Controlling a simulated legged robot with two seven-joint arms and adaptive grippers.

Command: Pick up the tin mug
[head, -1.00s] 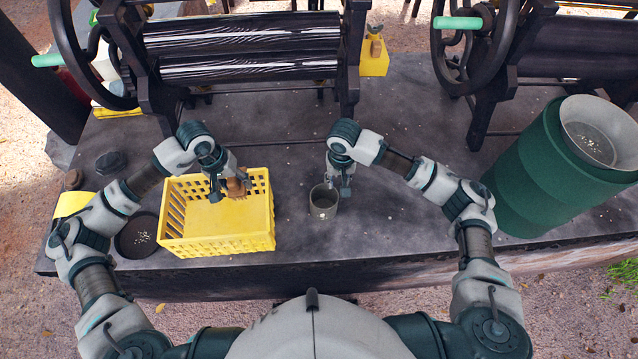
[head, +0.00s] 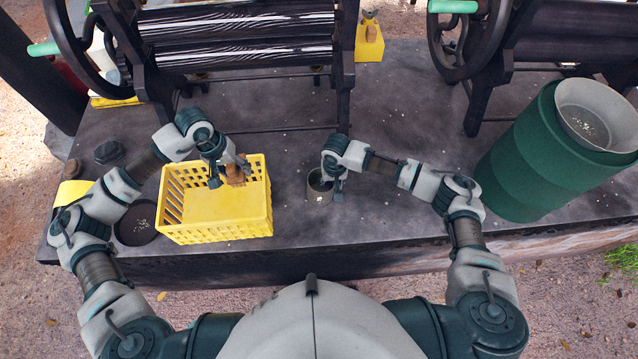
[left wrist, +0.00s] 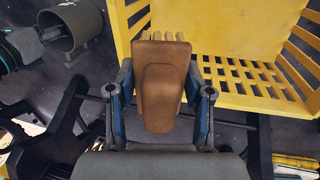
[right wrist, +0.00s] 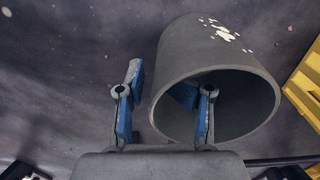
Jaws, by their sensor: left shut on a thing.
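The grey tin mug (head: 318,193) stands upright on the dark bench, right of the yellow crate. It also shows in the right wrist view (right wrist: 190,65), with pale flecks on its side. My right gripper (head: 337,186) is at the mug's right rim. Its fingers (right wrist: 165,100) are apart: one appears inside the mouth, the other outside the wall, with space beside the wall. My left gripper (head: 226,177) is shut on a brown block-like thing (left wrist: 162,85), held over the yellow crate. The mug also shows in the left wrist view (left wrist: 72,28).
The yellow crate (head: 215,229) is left of the mug. A dark round dish (head: 135,224) lies left of the crate. A large green barrel (head: 535,165) stands at the right. Roller machines (head: 240,40) stand behind. The bench between mug and barrel is clear.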

